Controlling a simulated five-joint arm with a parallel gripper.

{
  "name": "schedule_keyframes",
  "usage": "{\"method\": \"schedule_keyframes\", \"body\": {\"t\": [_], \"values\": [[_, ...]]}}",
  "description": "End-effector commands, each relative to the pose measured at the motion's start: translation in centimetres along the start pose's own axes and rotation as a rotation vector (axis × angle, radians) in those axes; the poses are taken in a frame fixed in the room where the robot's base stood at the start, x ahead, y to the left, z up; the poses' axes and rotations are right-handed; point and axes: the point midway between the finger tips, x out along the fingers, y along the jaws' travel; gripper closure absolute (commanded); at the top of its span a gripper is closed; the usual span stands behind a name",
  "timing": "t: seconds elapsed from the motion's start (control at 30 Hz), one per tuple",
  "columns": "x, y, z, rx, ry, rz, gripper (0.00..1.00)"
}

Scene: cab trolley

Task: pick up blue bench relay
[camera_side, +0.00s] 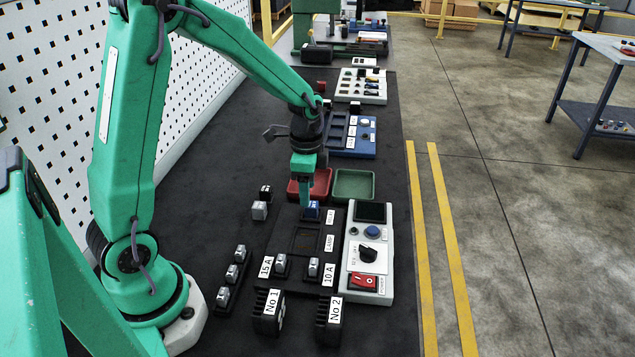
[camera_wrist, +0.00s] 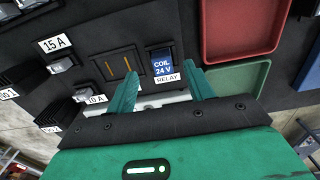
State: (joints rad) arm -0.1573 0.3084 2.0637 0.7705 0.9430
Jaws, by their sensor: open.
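The blue bench relay (camera_side: 313,210) sits in the RELAY place at the far end of the black panel (camera_side: 285,238). In the wrist view the relay (camera_wrist: 162,65), marked COIL 24 V, shows just beyond and between my fingertips. My gripper (camera_side: 305,206) points down over it in the side view and partly hides it. In the wrist view my gripper (camera_wrist: 160,76) has its two green fingers apart, with nothing held. I cannot tell how high the tips are above the relay.
A red tray (camera_side: 325,184) and a green tray (camera_side: 355,185) stand just behind the relay. A pale control box (camera_side: 368,250) is to the right. Grey blocks, 15 A and 10 A parts and black racks No 1 (camera_side: 268,311) and No 2 (camera_side: 329,320) stand nearer.

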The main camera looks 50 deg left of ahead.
Motion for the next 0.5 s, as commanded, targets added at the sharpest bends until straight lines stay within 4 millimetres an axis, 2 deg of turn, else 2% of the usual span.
{"method": "schedule_keyframes", "body": {"t": [0.27, 0.5], "values": [[0.7, 0.0, -0.1, 0.0, -0.001, 0.001, 0.47], [3.1, -0.1, -0.4, 0.0, -0.002, 0.002, 0.47]]}}
